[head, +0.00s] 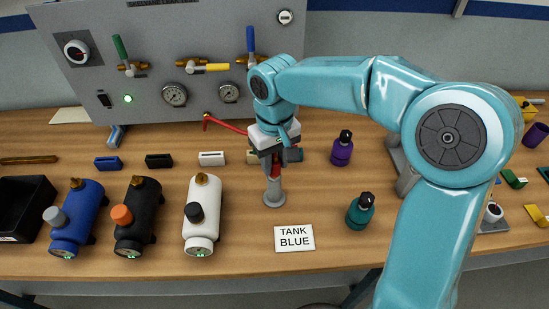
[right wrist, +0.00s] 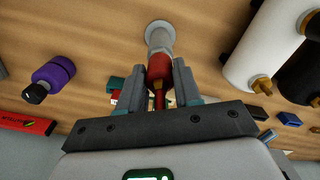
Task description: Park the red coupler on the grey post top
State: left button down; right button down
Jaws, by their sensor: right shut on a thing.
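My right gripper (head: 273,162) points down over the grey post (head: 274,194), which stands upright on the table on a round base. The gripper is shut on the red coupler (right wrist: 159,67), which shows between the two fingers in the right wrist view. The coupler is in line with the grey post (right wrist: 159,38) and sits right at its top; I cannot tell whether it rests fully on it. In the head view the fingers hide most of the coupler. A red hose (head: 226,126) runs from the panel to behind my gripper. My left gripper is not in view.
White (head: 203,222), black (head: 135,220) and blue (head: 79,221) tanks lie left of the post. A "TANK BLUE" card (head: 294,238) lies in front. Purple (head: 342,150) and teal (head: 360,212) bottles stand to the right. The valve panel (head: 180,45) stands behind.

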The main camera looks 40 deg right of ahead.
aim_at(275, 157)
jog(key=c, duration=0.7)
grip_release()
notch_tip(275, 157, up, 16)
jog(key=p, duration=0.1)
jog(key=shift+r+p, duration=0.15)
jog(key=shift+p, duration=0.15)
jog(key=shift+s, duration=0.1)
